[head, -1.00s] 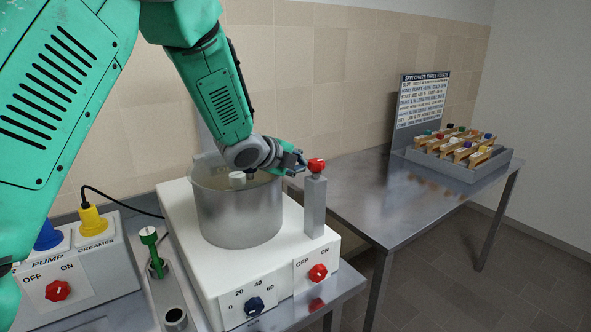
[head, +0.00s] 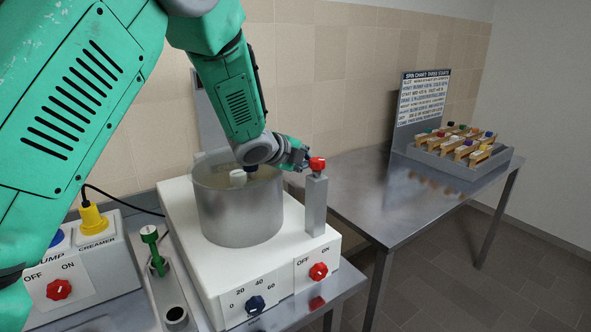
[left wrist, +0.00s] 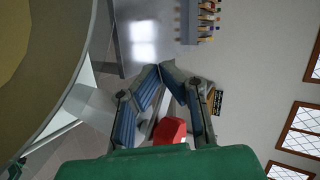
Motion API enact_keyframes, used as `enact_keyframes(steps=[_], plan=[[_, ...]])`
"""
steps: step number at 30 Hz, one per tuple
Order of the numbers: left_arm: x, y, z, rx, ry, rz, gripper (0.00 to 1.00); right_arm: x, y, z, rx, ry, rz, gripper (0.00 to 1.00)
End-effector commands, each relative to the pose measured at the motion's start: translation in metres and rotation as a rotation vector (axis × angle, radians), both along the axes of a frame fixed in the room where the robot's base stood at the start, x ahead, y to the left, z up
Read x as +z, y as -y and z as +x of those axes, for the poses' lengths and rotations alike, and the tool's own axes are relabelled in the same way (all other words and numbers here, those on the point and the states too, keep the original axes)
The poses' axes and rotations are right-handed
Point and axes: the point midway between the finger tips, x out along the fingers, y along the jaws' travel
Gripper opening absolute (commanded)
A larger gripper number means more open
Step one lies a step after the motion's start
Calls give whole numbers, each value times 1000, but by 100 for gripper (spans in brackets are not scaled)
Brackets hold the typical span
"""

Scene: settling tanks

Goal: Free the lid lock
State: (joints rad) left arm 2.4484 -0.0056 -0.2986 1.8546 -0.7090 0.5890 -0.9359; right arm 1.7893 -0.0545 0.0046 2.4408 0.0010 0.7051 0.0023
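A red knob (head: 317,164) tops a grey post (head: 315,205) at the right of a white spinner housing (head: 290,250); I take it for the lid lock. My left gripper (head: 304,159) is at the knob's left side, above the drum's (head: 240,215) right rim. In the left wrist view the gripper's blue-padded fingers (left wrist: 161,68) converge until their tips almost meet. The red knob (left wrist: 170,131) shows close to the camera, overlapping the right finger; I cannot tell if they touch. Nothing shows held between the tips. My right gripper is not in view.
A pump box (head: 90,270) and a green-handled tool (head: 152,245) stand at left. A steel table (head: 400,195) behind at right holds a sample rack (head: 460,165) and a chart (head: 422,100).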

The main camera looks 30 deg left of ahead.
Motion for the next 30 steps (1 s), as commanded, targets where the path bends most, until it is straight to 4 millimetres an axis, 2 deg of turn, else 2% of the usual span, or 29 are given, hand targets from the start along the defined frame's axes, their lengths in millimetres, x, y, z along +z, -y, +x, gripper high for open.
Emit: enact_keyframes(steps=[10, 13, 17, 24, 30], plan=[[-2, 0, -2, 0, -6, 1, 0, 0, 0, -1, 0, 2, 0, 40], [2, -1, -8, 0, -5, 0, 0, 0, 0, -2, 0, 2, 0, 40], [14, -2, -26, 0, -2, 0, 0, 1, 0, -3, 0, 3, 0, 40], [41, -5, -71, 0, 1, -1, 0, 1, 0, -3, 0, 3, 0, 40], [55, -8, -95, -1, 0, 0, 0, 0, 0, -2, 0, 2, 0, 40]])
